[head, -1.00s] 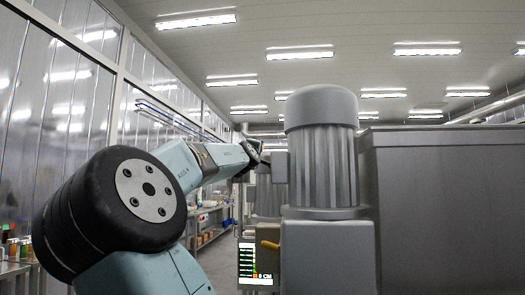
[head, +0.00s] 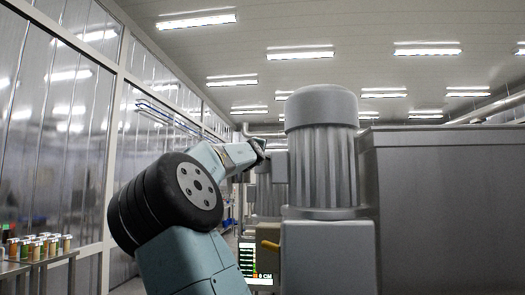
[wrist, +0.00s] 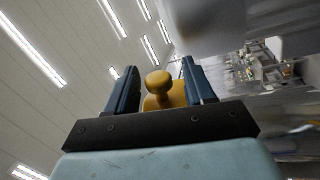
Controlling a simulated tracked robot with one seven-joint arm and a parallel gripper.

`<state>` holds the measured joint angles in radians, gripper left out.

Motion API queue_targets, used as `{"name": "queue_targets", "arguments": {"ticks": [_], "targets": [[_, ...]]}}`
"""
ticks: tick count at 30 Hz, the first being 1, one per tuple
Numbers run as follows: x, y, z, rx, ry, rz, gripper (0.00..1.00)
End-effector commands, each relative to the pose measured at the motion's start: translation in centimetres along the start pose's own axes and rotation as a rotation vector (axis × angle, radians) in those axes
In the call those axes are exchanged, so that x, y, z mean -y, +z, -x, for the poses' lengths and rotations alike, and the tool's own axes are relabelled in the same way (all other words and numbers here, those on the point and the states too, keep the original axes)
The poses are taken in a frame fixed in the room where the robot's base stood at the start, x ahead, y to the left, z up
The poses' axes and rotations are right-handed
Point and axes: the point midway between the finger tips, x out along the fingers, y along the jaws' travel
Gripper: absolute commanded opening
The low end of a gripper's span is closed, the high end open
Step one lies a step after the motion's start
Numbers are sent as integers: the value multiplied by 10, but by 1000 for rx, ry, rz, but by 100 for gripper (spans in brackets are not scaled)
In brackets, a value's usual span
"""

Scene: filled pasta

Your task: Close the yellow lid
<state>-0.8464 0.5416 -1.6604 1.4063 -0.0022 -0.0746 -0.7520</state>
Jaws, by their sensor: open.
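A yellow rounded knob (wrist: 158,82) on a yellow body (wrist: 165,100) shows in the wrist view, between the two blue fingers of my gripper (wrist: 156,76). I cannot tell whether it belongs to the lid. The fingers are open and apart, with a visible gap on each side of the knob. In the head view my gripper (head: 258,148) is a small dark end, mostly hidden beside the grey motor. A small yellow part (head: 270,246) shows low beside the machine; the lid itself is not clearly visible.
A large grey motor (head: 321,160) and a grey metal housing (head: 448,215) fill the right. A lit screen (head: 247,262) stands low in the middle. Several cans (head: 38,245) stand on a table by the left glass wall. An aisle lies behind my arm.

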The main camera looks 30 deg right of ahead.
Motion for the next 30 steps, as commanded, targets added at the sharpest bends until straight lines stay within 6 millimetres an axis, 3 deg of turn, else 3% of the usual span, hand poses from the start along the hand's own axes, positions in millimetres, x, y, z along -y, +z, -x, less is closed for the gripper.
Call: {"name": "queue_targets", "arguments": {"ticks": [11,27,30], "targets": [[0,1,-2,1,0,0,53],[0,1,-2,1,0,0,1],[0,1,-2,1,-1,0,0]]}}
